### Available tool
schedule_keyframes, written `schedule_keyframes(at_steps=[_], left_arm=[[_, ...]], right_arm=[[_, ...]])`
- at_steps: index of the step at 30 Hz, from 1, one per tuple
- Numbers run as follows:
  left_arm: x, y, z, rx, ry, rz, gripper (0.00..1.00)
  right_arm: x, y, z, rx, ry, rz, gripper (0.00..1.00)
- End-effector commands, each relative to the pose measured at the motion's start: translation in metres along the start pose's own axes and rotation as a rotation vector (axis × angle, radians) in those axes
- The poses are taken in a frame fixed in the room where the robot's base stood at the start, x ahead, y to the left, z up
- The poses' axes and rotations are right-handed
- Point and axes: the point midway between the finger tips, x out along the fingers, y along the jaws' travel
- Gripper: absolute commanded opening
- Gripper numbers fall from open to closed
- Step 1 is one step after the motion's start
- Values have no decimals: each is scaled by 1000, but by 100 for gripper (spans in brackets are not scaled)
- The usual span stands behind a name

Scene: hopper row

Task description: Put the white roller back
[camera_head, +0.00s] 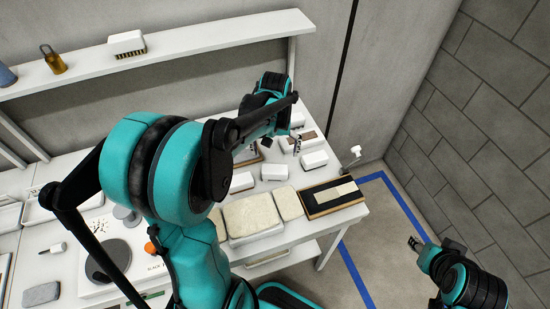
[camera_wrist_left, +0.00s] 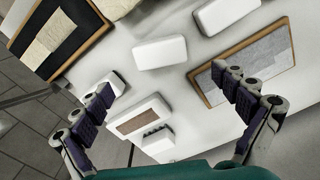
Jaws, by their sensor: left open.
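No white piece shows clearly as a roller. A white knob-like piece (camera_head: 355,151) stands by the table's right corner in the head view; I cannot tell what it is. White rounded blocks lie on the table, one at the centre (camera_head: 274,172) and one to its right (camera_head: 314,160). My left gripper (camera_head: 283,144) is above the table's back right. In the left wrist view its fingers (camera_wrist_left: 170,112) are wide apart, with nothing held. A white block with a brown top (camera_wrist_left: 138,117) lies below, between them. My right gripper (camera_head: 431,246) is off the table at the right; its jaws are unclear.
A black board with a beige strip (camera_head: 316,208) lies at the table's right end. A wood-framed grey plate (camera_wrist_left: 203,84) lies near one left finger. A shelf (camera_head: 200,45) with a brush (camera_head: 126,42) runs above the table. My left arm hides much of the middle.

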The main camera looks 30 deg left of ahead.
Motion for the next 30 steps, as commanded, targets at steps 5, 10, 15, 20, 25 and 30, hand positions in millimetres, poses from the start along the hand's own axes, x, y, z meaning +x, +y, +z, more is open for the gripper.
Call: schedule_keyframes(at_steps=[5,10,15,20,25,30], left_arm=[[-17,1,2,5,6,1,98],[-37,11,26,73,89,22,98],[-61,26,72,208,264,64,98],[-68,36,112,331,429,104,98],[-67,42,138,421,555,134,98],[-66,44,147,455,607,147,98]], right_arm=[[-3,0,-2,0,0,0,40],[-3,0,-2,0,0,0,40],[-3,0,-2,0,0,0,40],[-3,0,-2,0,0,0,40],[-3,0,-2,0,0,0,40],[-3,0,-2,0,0,0,40]])
